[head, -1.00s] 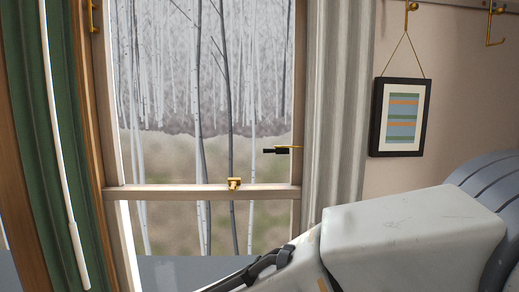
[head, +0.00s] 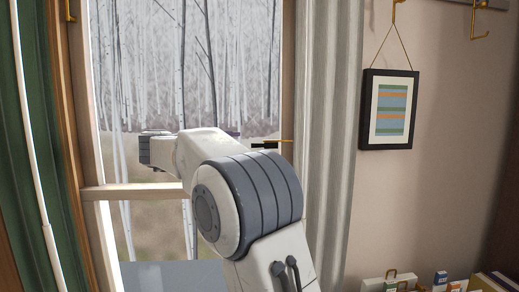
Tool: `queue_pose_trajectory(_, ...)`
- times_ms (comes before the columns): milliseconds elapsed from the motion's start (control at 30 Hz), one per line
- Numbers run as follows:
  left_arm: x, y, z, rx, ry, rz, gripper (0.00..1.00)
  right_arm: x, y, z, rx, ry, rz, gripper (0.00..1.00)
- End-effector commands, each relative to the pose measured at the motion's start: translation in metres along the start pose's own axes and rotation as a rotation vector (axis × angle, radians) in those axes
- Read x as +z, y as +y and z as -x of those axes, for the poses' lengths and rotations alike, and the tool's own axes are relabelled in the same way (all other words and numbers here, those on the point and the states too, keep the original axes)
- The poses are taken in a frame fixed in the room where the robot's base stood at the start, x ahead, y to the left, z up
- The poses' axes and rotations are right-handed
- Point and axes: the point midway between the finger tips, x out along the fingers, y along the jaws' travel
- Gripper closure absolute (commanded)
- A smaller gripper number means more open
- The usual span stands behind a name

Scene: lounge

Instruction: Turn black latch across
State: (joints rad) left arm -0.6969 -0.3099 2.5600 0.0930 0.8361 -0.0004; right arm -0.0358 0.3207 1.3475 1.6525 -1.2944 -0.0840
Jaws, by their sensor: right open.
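The black latch (head: 265,146) is a small dark handle with a thin brass pin, at the right side of the window in the head view. It lies about level, and my right arm's wrist and elbow are just below and left of it. My right gripper (head: 148,150) is at the far end of that arm, in front of the window's left half, apart from the latch. Its jaws are small and turned away, but it is open and I see nothing held. My left gripper is not in view.
A wooden window frame (head: 78,110) with a cross rail (head: 130,191) surrounds the glass. A green curtain (head: 25,150) and white rod (head: 35,170) hang at left, a pale curtain (head: 325,130) at right. A framed picture (head: 388,109) hangs on the wall. Small items stand at lower right.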

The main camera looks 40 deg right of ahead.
Motion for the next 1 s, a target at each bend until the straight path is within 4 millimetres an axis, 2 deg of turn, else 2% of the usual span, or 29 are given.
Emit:
queue_pose_trajectory(33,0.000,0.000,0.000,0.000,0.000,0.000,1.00,-0.008,0.004,-0.007,0.023,0.041,-0.014,0.53)
queue_pose_trajectory(133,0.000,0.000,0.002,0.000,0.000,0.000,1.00,-0.016,0.007,-0.014,0.046,0.076,-0.026,0.53)
queue_pose_trajectory(267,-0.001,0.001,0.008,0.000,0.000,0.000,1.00,-0.018,0.006,-0.031,0.048,0.080,-0.025,0.53)
queue_pose_trajectory(500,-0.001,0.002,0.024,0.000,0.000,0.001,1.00,-0.021,0.007,-0.076,0.047,0.077,-0.025,0.53)
queue_pose_trajectory(633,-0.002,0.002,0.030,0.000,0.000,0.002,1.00,-0.023,0.009,-0.096,0.047,0.076,-0.025,0.53)
queue_pose_trajectory(800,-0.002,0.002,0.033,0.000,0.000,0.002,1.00,-0.023,0.011,-0.110,0.046,0.073,-0.025,0.53)
queue_pose_trajectory(1000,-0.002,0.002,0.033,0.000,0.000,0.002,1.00,-0.022,0.012,-0.112,0.045,0.070,-0.026,0.53)
